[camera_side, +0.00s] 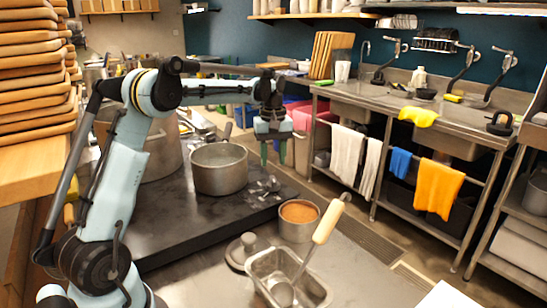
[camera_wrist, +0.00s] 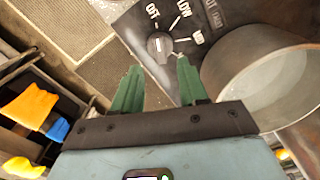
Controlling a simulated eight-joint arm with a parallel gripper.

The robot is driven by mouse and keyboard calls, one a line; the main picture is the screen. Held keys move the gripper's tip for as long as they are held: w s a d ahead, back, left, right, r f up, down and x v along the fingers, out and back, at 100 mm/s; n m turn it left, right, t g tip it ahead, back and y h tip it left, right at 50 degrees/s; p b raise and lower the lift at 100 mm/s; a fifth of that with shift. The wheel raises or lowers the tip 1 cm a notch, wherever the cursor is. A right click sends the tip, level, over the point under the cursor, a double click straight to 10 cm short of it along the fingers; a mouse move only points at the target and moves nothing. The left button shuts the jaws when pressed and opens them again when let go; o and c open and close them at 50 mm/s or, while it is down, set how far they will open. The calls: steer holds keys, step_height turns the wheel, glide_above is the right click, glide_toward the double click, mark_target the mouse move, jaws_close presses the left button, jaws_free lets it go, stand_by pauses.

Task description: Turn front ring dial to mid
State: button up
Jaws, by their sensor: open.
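The dial (camera_wrist: 160,48) is a dark round knob with a pale mark on a black panel (camera_wrist: 137,28), near the top middle of the wrist view. White labels fan out around it; one reads LOW, the others are harder to read. The pale mark appears to point towards the upper-left label, but this is uncertain. My gripper (camera_wrist: 157,66) has two green fingers spread apart and empty, their tips just short of the dial in the picture. In the side view my gripper (camera_side: 273,153) hangs pointing down above the black cooktop's right end (camera_side: 170,217).
A metal pot (camera_side: 219,175) stands on the cooktop left of my gripper; its rim is close on the right in the wrist view (camera_wrist: 228,75). A small pan of brown food (camera_side: 299,212) and a square container with a ladle (camera_side: 262,262) stand in front.

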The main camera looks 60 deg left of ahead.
mark_target(273, 178)
steer(key=shift+f, duration=2.9)
jaws_close()
